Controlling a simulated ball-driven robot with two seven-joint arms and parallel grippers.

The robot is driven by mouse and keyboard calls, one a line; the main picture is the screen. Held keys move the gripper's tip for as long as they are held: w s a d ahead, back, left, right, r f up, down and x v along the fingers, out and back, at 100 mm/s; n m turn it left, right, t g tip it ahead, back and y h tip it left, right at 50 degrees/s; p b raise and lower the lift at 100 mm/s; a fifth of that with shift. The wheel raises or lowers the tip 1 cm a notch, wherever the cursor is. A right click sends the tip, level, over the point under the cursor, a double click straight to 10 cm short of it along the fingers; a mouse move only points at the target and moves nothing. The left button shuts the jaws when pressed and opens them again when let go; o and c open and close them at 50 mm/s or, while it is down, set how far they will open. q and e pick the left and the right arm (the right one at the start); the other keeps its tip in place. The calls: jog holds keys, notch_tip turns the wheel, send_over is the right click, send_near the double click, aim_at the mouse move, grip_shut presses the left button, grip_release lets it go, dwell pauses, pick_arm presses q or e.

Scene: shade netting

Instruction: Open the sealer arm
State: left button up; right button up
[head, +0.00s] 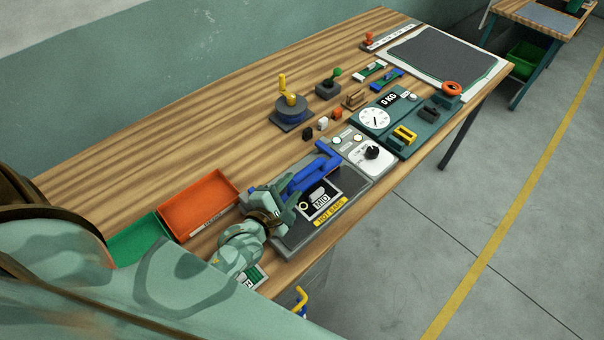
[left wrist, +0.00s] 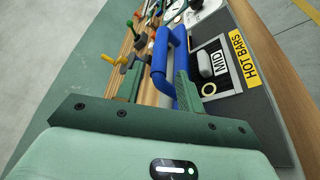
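The sealer (head: 345,196) is a grey machine on the wooden bench, with a "MID" panel and a yellow "HOT BARS" label (head: 331,211). Its blue sealer arm (head: 314,172) lies low along the machine's far side, with a raised bar handle. The left wrist view shows the blue arm (left wrist: 160,62) and the label (left wrist: 243,60) close up. My left gripper (head: 284,195) is at the arm's near end. In the wrist view its two fingers (left wrist: 158,85) stand apart with the blue arm between them; a gap shows on the left side. My right gripper is not in view.
An orange tray (head: 200,205) and a green tray (head: 138,241) stand left of my gripper. A dial scale (head: 374,119), a blue-based device with a yellow lever (head: 290,108) and small blocks lie beyond the sealer. The bench's far left is clear.

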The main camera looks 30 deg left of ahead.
aim_at(298, 180)
pick_arm(q)
jog(key=x, duration=0.6)
jog(key=shift+w+f+b, duration=0.1)
jog(key=shift+w+b, duration=0.1)
jog(key=shift+b, duration=0.2)
grip_shut()
